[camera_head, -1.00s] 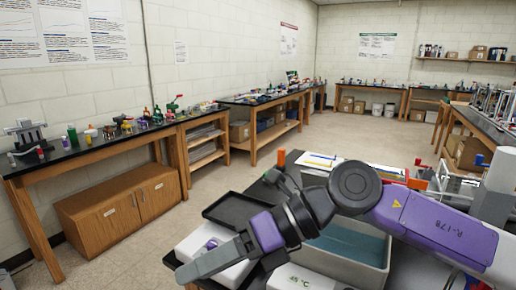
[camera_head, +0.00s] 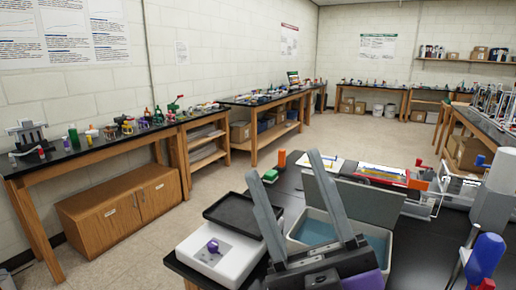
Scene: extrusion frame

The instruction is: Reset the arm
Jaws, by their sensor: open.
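My gripper (camera_head: 288,176) is in the lower middle of the head view, with its two grey fingers pointing up and spread well apart. It is open, and nothing shows between the fingers. Its dark palm is low in the picture, with a purple part of my arm at the bottom edge. The fingers stand in front of a grey bin (camera_head: 377,196) with blue contents and hide part of it. Most of my arm is out of view.
On the black table (camera_head: 425,238), a white device (camera_head: 207,262) with a purple knob and a black tray (camera_head: 243,212) stand left of my gripper. Green and orange blocks (camera_head: 281,158) are behind. A blue-topped item (camera_head: 485,257) is at the lower right. Open floor lies beyond the table.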

